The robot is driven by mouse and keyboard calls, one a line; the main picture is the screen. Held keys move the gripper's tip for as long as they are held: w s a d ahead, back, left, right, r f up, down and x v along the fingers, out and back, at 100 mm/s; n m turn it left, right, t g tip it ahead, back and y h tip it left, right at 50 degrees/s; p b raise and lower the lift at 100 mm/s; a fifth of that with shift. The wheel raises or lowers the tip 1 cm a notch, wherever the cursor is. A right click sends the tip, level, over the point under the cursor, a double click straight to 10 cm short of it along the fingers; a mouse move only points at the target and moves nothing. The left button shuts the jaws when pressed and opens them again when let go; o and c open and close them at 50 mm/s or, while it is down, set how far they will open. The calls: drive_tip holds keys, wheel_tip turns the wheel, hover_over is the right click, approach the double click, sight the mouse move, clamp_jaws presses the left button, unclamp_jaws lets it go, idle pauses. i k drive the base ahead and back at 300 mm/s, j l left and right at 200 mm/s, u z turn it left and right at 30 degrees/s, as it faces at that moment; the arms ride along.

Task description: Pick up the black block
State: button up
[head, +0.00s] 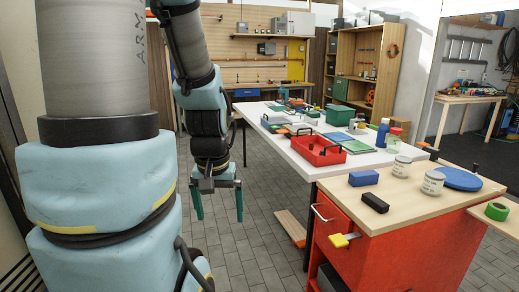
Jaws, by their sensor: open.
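The black block (375,202) lies on the light wooden top of the red cabinet, near its front left part. It is small and oblong, and lies flat. My gripper (219,203) hangs over the floor to the left of the cabinet, well apart from the block. Its two teal fingers point down and are spread, with nothing between them.
A blue block (363,178) lies just behind the black block. A yellow-handled tool (344,240) sticks out at the cabinet front. A red tray (318,151) sits on the white table behind.

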sight(381, 206)
drive_tip(key=i+l, duration=0.15)
drive_tip(key=l, duration=0.15)
drive_tip(key=i+l, duration=0.15)
drive_tip(key=l, duration=0.2)
drive_tip(key=i+l+u, duration=0.1)
drive_tip(key=l, duration=0.2)
drive_tip(key=i+l, duration=0.15)
drive_tip(key=l, duration=0.15)
